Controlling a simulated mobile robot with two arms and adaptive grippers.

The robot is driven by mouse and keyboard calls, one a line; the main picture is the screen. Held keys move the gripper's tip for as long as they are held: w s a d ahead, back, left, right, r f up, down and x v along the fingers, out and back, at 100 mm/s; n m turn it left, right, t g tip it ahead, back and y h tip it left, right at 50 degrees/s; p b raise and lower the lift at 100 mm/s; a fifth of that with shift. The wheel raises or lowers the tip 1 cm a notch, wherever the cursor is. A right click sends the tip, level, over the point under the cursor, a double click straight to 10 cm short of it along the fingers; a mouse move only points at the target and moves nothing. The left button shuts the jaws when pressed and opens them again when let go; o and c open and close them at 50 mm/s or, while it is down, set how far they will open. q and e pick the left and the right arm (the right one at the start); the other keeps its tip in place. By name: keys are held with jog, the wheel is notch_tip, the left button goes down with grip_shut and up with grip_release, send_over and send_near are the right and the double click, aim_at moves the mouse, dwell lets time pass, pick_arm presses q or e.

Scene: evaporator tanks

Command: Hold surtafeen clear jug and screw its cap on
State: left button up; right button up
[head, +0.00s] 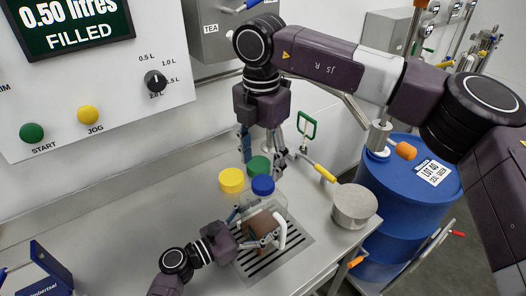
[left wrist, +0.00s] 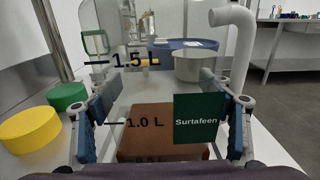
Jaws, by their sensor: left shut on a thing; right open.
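The clear jug (head: 277,203) holds brown liquid and has a white handle. It stands upright over the drain grate in the head view. Its green Surtafeen label (left wrist: 198,120) faces the left wrist camera. My left gripper (head: 257,228) is shut on the jug's sides, and its fingers flank the jug in the wrist view. A blue cap (head: 263,185) appears at the top of the jug; whether it is seated or only resting cannot be told. My right gripper (head: 263,160) is open, pointing down just above the blue cap.
A yellow cap (head: 231,181) and a green cap (head: 258,166) sit on the steel counter behind the jug. A metal pot (head: 353,205) stands to the right, near a yellow-handled valve (head: 325,173). A blue drum (head: 410,180) stands beyond the counter edge. The counter's left-middle is clear.

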jog(key=n, duration=0.5)
jog(key=shift+r, duration=0.1)
jog(key=n, duration=0.4)
jog(key=shift+r+n, duration=0.15)
jog(key=shift+n, duration=0.25)
jog(key=n, duration=0.4)
jog(key=shift+r+n, duration=0.15)
jog(key=shift+n, duration=0.25)
jog(key=n, duration=0.6)
jog(key=shift+r, duration=0.15)
jog(key=n, duration=0.5)
jog(key=shift+r, duration=0.15)
jog(key=n, duration=0.6)
jog(key=shift+r+n, duration=0.15)
jog(key=shift+n, duration=0.15)
jog(key=n, duration=0.4)
jog(key=shift+d+r+n, duration=0.1)
jog(key=shift+r+n, duration=0.05)
jog(key=shift+n, duration=0.15)
jog(key=n, duration=0.5)
jog(key=shift+r, duration=0.1)
